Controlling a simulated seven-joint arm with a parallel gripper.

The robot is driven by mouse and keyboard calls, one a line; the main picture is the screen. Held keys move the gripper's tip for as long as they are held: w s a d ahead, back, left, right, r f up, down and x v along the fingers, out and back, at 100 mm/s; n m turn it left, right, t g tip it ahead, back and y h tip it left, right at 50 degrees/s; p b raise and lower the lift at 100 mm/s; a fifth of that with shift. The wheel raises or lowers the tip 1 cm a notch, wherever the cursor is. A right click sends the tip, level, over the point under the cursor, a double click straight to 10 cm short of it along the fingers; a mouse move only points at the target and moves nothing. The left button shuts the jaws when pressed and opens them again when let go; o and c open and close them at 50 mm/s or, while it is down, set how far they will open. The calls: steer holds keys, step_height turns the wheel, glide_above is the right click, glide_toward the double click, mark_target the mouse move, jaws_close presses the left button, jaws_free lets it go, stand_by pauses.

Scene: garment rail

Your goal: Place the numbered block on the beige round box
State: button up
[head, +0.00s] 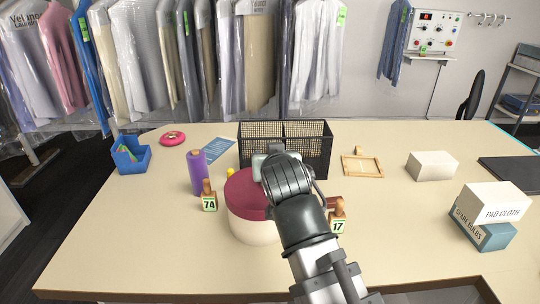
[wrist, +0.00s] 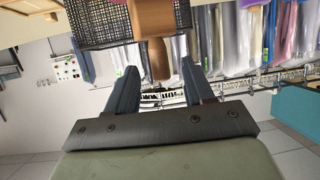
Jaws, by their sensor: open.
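The beige round box (head: 253,230) with a dark red top (head: 240,194) stands mid-table in the head view. My gripper (head: 266,163) is over its far side and covers part of the top. In the wrist view, which is upside down, my gripper (wrist: 160,78) is open. A brown wooden block with a knob handle (wrist: 157,58) shows between or just beyond the fingers; its number and what it rests on are hidden. A block numbered 74 (head: 209,202) stands left of the box. A block numbered 17 (head: 338,224) stands right, partly behind my arm.
A black wire basket (head: 310,150) stands close behind the box. A purple cylinder (head: 197,173) is at left, with a blue bin (head: 130,156) and pink ring (head: 172,138) farther off. A wooden frame (head: 362,166) and white boxes (head: 432,166) are at right. The front-left table is clear.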

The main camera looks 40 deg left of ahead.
steer(key=shift+v, duration=1.15)
